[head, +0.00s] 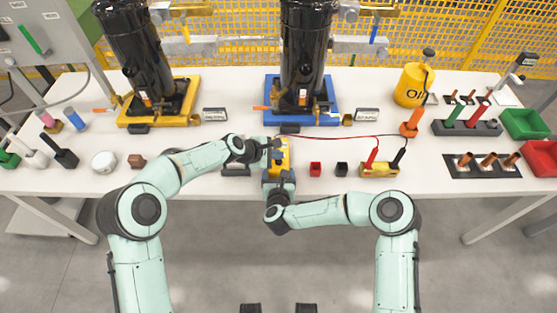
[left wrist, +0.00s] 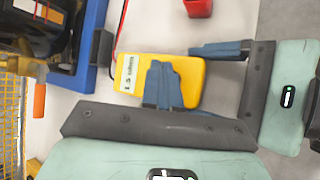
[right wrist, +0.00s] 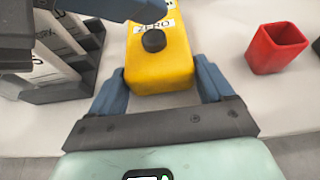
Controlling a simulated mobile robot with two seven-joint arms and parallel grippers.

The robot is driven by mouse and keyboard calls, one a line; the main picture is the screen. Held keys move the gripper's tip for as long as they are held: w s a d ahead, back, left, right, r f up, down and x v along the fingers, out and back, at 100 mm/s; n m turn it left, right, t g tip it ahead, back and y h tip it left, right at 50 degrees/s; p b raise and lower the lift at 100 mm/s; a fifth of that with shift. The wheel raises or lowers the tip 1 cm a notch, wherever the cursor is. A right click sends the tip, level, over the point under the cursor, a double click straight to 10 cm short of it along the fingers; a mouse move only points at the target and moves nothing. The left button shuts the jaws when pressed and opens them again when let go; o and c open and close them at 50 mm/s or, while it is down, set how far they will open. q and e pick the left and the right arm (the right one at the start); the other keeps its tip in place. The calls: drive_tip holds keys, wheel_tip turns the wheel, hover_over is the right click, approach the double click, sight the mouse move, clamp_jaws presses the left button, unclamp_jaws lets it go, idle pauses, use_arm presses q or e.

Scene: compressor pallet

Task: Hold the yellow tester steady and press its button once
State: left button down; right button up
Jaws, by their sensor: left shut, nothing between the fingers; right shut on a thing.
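The yellow tester (head: 283,158) lies at the front middle of the white table. In the right wrist view the tester (right wrist: 160,72) shows a round black button (right wrist: 154,40) and a ZERO label. My right gripper (right wrist: 161,84) is shut on the near end of the tester, one finger along each side. My left gripper (left wrist: 161,75) is shut and empty, its fingertips over the tester (left wrist: 188,78). In the right wrist view the left fingertips (right wrist: 150,9) are just beyond the button. The left wrist view hides the button; contact cannot be told.
A red cup (right wrist: 275,48) and a black cup (head: 341,169) stand right of the tester. A red lead runs across to clips on a yellow block (head: 379,170). A blue base with a black cylinder (head: 305,45) stands behind. A dark rack (right wrist: 60,70) is close on the left.

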sight(276, 163)
use_arm(q)
drive_tip(key=shift+f, duration=0.35)
drive_tip(key=shift+f, duration=0.6)
idle(0.8)
drive_tip(key=shift+r, duration=1)
drive_tip(key=shift+r, duration=2.55)
